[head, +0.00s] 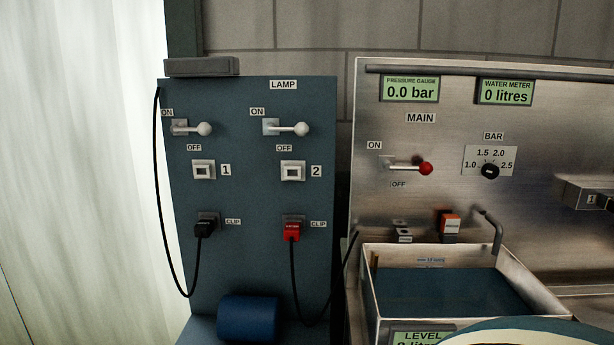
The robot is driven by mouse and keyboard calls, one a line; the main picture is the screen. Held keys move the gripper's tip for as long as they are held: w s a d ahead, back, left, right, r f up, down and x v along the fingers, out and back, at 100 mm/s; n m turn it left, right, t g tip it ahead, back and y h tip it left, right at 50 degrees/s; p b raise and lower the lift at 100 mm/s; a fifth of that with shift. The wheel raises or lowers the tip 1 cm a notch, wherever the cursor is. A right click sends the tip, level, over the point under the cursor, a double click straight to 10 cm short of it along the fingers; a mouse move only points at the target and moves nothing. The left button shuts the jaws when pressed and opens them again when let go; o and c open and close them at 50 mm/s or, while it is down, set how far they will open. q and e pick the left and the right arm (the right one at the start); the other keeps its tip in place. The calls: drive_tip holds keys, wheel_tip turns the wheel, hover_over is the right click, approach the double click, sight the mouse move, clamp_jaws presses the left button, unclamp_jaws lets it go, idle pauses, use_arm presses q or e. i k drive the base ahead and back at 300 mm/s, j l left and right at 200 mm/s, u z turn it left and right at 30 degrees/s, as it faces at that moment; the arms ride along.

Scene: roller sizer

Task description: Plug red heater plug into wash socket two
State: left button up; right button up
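A red plug (291,231) with small lettering sits in the right clip (294,217) on the blue-grey lamp panel (250,195). Its black cable hangs down and loops to the right. The two white sockets 1 (204,169) and 2 (293,171) above the clips on this panel are empty; this panel is labelled LAMP. No label reading wash shows. At the right edge a metal housing (580,192) carries a label 1, with a dark part partly cut off by the frame. Neither of my grippers is in view.
A black plug (204,229) sits in the left clip. White-knobbed levers (203,129) and a red-knobbed MAIN lever (424,169) stick out. A metal basin (370,290) with a spout (495,230) and a blue cylinder (248,318) stand below. A rounded striped object (520,334) covers the lower right.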

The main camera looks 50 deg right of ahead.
sight(294, 229)
drive_tip(key=i+j+z, duration=0.15)
drive_tip(key=z, duration=0.25)
drive_tip(key=i+j+z, duration=0.2)
drive_tip(key=z, duration=0.25)
drive_tip(key=i+j+z, duration=0.1)
drive_tip(key=j+z, duration=0.3)
drive_tip(key=i+j+z, duration=0.1)
drive_tip(key=j+z, duration=0.15)
drive_tip(key=i+j+z, duration=0.2)
drive_tip(key=k, duration=0.1)
